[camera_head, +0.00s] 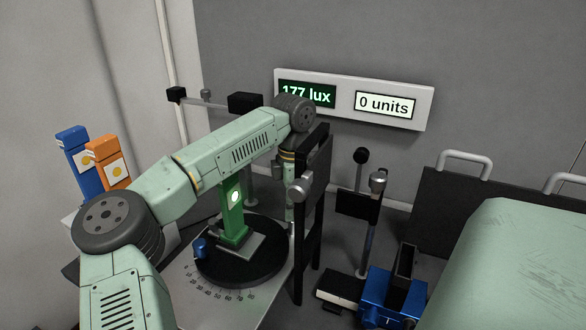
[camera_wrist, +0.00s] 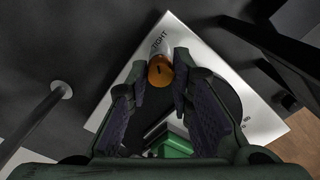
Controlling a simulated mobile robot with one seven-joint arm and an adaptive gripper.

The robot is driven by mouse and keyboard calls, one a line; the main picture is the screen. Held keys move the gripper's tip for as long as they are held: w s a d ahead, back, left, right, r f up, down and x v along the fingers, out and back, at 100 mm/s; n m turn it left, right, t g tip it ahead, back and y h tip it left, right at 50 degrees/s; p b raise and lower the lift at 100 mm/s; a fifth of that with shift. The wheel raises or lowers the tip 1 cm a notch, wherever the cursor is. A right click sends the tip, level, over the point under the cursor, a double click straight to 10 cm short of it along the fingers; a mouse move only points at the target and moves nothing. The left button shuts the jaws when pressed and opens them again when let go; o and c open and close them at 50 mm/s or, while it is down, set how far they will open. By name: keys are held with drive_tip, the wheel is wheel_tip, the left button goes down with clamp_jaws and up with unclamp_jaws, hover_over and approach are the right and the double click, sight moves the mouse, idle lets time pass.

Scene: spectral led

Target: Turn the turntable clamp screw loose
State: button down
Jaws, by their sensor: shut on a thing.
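The turntable (camera_head: 245,279) is a black disc on a pale plate with a degree scale; a green upright holder (camera_head: 233,215) stands on it. The wrist view shows the clamp screw (camera_wrist: 160,70), an orange-brown head with a short dark mark, at a plate corner beside the disc (camera_wrist: 227,95). Printed letters ending in "IGHT" lie beside it. My gripper (camera_wrist: 160,82) is shut on the screw head, one fingertip on each side. In the head view the arm reaches down behind the turntable, and the screw and fingertips are hidden.
A black upright frame (camera_head: 313,220) stands close to the right of my wrist. Posts and a blue mount (camera_head: 388,296) are farther right. Orange (camera_head: 107,160) and blue (camera_head: 76,150) holders stand at left. The wall display (camera_head: 354,99) reads 177 lux and 0 units.

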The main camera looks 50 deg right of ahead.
drive_tip(key=n+b, duration=0.1)
drive_tip(key=n, duration=0.3)
drive_tip(key=shift+n, duration=0.3)
drive_tip(key=n+b, duration=0.1)
drive_tip(key=n, duration=0.3)
drive_tip(key=shift+n, duration=0.3)
drive_tip(key=n+b, duration=0.1)
drive_tip(key=n, duration=0.3)
drive_tip(key=shift+n+b, duration=0.35)
drive_tip(key=shift+n, duration=2.05)
drive_tip(key=c, duration=1.4)
unclamp_jaws()
